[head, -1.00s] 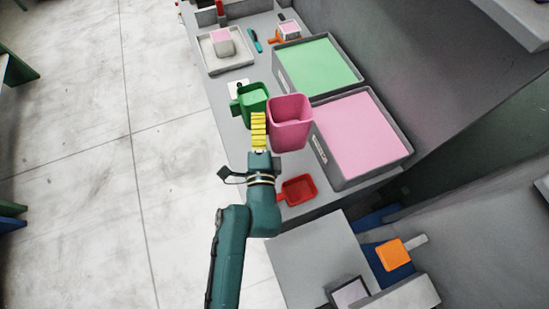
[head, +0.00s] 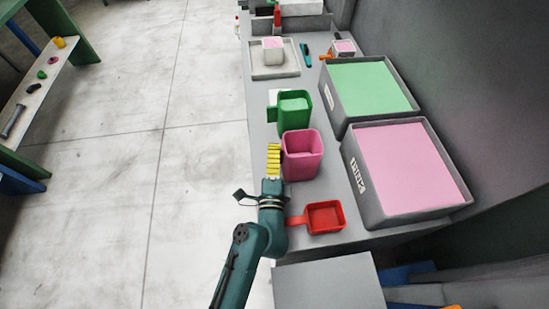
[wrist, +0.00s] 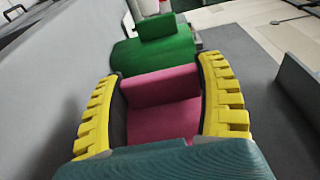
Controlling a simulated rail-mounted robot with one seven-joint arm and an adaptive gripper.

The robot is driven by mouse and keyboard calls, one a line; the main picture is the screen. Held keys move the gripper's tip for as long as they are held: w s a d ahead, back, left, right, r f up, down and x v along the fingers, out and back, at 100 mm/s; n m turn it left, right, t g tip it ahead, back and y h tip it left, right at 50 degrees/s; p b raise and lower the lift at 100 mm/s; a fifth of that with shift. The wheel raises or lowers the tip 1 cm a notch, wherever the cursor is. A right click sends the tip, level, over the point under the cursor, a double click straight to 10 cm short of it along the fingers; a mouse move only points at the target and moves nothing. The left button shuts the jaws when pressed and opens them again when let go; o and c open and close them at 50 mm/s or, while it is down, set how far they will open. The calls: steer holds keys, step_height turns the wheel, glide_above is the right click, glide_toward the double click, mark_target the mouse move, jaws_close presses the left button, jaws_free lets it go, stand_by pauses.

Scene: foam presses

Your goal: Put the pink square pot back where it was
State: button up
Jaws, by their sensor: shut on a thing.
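The pink square pot (head: 303,156) is upright at the counter, between the green pot (head: 294,113) and the red scoop (head: 325,217). My gripper (head: 273,160) is at the left side of the pink pot, its yellow fingers by the pot's left wall. In the wrist view my gripper (wrist: 163,105) has its two yellow fingers on either side of a pink part of the pot (wrist: 162,106). The fingers hide part of the pot. Whether the pot's base touches the counter cannot be told.
A grey bin of pink material (head: 369,203) stands right of the pot, and a bin of green material (head: 342,122) behind it. The green pot is close behind the pink pot. A tray with a pink-topped block (head: 259,73) is farther back. The counter (head: 258,101) has a free left strip.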

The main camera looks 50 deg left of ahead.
steer(key=shift+r, duration=0.1)
steer(key=shift+f, duration=0.2)
steer(key=o, duration=1.3)
steer(key=shift+c, duration=0.2)
